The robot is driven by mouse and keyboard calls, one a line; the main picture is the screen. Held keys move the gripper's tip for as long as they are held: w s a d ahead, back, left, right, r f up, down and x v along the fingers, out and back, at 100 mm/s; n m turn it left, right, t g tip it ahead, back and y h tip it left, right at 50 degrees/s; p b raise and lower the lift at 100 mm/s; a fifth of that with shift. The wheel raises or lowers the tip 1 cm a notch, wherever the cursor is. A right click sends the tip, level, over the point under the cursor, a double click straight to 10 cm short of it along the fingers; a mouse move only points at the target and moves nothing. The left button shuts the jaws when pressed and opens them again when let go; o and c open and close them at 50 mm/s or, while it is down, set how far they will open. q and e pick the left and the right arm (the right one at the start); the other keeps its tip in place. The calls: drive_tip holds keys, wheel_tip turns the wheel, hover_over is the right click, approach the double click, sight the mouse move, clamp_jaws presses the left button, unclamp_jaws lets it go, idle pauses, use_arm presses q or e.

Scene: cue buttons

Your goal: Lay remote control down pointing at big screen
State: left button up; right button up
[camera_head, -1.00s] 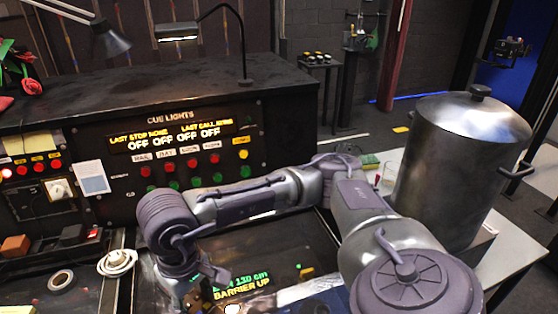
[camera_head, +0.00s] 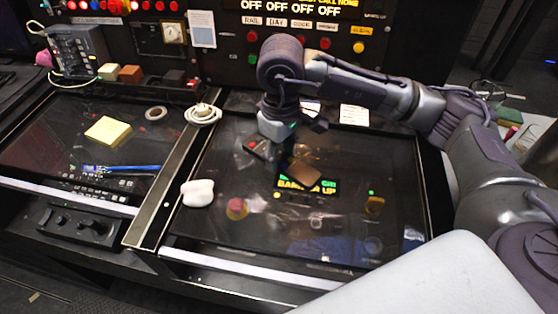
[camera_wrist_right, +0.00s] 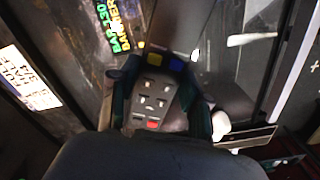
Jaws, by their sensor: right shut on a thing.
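The remote control (camera_wrist_right: 153,95) is grey with pale buttons, a red button and blue and yellow marks at its far end. In the right wrist view it lies between the two fingers of my right gripper, which is shut on it. In the head view my right gripper (camera_head: 283,150) hangs over the dark glass desk panel (camera_head: 215,225); its fingers and the remote are hard to tell apart there. The cue-light display (camera_head: 300,10) stands at the back. My left gripper is out of view.
A white cup-like item (camera_head: 203,114), tape roll (camera_head: 156,113) and yellow notes (camera_head: 108,131) lie further left. The panel's front is mostly clear.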

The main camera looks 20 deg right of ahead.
sight(278, 174)
drive_tip(key=shift+w+a+f, duration=0.1)
drive_tip(key=shift+w+f, duration=0.4)
drive_tip(key=shift+w, duration=0.15)
wheel_tip(278, 174, down, 4)
drive_tip(key=shift+r+p, duration=0.1)
drive_tip(key=shift+p, duration=0.5)
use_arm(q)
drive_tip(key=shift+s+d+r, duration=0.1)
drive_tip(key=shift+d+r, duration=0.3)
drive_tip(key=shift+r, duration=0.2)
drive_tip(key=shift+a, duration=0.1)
use_arm(e)
drive_tip(key=shift+f+b, duration=0.25)
drive_tip(key=shift+b, duration=0.15)
drive_tip(key=o, duration=1.2)
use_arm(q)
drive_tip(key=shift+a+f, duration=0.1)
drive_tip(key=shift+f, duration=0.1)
use_arm(e)
drive_tip(key=shift+r, duration=0.1)
